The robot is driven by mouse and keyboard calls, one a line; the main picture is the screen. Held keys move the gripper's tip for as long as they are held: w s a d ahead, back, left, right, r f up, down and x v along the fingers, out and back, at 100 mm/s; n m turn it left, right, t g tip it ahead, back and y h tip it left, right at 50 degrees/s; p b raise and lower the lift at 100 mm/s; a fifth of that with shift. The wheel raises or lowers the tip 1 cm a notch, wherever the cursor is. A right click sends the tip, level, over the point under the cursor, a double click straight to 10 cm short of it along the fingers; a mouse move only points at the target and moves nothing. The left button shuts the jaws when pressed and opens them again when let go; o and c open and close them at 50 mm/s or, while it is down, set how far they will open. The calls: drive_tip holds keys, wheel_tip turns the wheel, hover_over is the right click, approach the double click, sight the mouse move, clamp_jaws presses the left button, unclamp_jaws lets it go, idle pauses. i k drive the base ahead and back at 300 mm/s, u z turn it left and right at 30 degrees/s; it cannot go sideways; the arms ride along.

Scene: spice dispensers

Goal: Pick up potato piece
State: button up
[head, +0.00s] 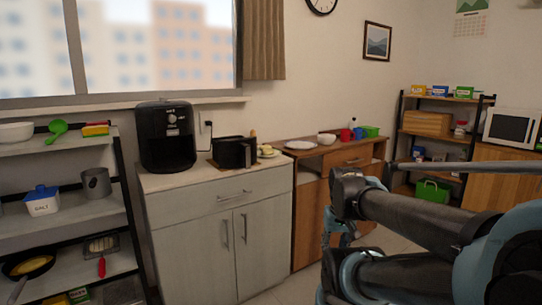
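I cannot make out a potato piece for certain. A small plate (272,155) with something pale yellow (267,149) on it sits at the right end of the grey cabinet's top; the yellow thing is too small to identify. A black open-topped box like a fryer basket (232,153) stands just left of the plate, and its inside is hidden. My arm reaches in from the right. My gripper (338,236) seems to hang low in front of the wooden cabinet, partly hidden by my arm, apart from the plate. Its fingers do not show clearly.
A black air fryer (166,145) stands on the grey cabinet (222,232). A shelf (55,232) at left holds a salt box and pan. Floor shows between the cabinets and my arm.

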sight(269, 151)
drive_tip(key=i, duration=1)
